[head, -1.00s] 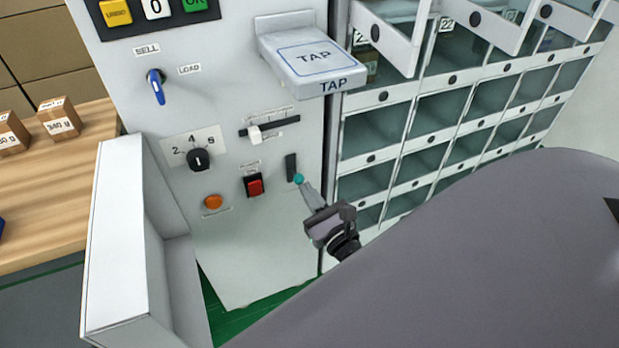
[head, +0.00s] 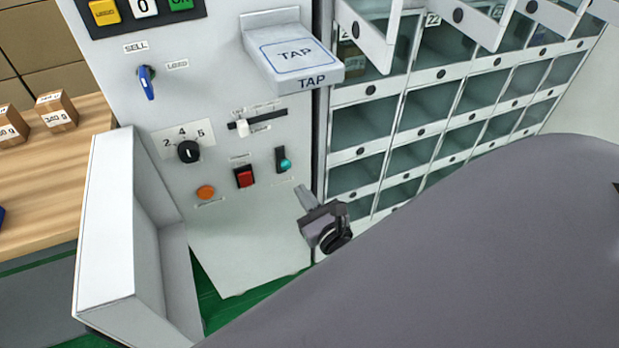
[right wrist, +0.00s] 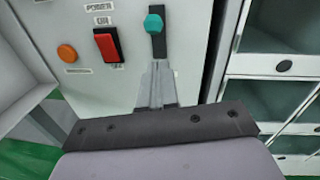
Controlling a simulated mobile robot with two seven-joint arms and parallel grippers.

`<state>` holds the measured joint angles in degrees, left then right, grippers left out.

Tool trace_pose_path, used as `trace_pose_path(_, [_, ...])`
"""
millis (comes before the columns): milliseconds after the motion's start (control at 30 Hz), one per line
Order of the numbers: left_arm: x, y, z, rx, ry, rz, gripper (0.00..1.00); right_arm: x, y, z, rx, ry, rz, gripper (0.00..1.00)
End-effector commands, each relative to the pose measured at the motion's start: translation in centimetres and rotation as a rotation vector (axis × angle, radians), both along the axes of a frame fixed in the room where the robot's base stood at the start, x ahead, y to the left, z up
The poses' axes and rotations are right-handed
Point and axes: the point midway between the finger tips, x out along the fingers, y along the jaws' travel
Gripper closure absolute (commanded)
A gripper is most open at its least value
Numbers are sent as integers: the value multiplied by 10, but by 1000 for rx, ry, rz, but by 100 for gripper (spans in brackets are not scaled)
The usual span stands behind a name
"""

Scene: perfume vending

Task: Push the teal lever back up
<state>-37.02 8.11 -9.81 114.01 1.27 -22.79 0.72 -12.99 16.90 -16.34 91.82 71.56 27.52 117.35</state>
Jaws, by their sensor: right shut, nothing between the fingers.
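The teal lever knob (head: 285,164) sticks out of a dark vertical slot in the white machine front. In the head view it appears in the slot's lower half. In the right wrist view the teal knob (right wrist: 153,23) shows ahead of the fingertips, with dark slot above and below it. My right gripper (head: 301,189) is below the lever, its closed fingers pointing up towards it. The right fingertips (right wrist: 157,68) are apart from the knob and hold nothing. My left gripper is not in view.
Left of the lever are a red power switch (head: 245,177), an orange button (head: 206,192) and a black dial (head: 189,151). Above are a white slider (head: 242,127) and the jutting TAP shelf (head: 297,54). Compartments (head: 390,160) with some open doors stand to the right.

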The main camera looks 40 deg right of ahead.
Motion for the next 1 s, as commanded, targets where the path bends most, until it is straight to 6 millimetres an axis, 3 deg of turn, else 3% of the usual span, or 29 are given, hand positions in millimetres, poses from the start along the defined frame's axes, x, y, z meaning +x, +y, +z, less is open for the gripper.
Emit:
trace_pose_path(100, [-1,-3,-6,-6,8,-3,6,-2,6,-7,0,1,2,100])
trace_pose_path(400, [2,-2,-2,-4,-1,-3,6,-57,11,2,-2,4,3,100])
trace_pose_path(600, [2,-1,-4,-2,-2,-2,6,-84,14,5,-3,3,3,100])
trace_pose_path(1000, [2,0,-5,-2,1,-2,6,-98,16,9,-1,0,2,100])
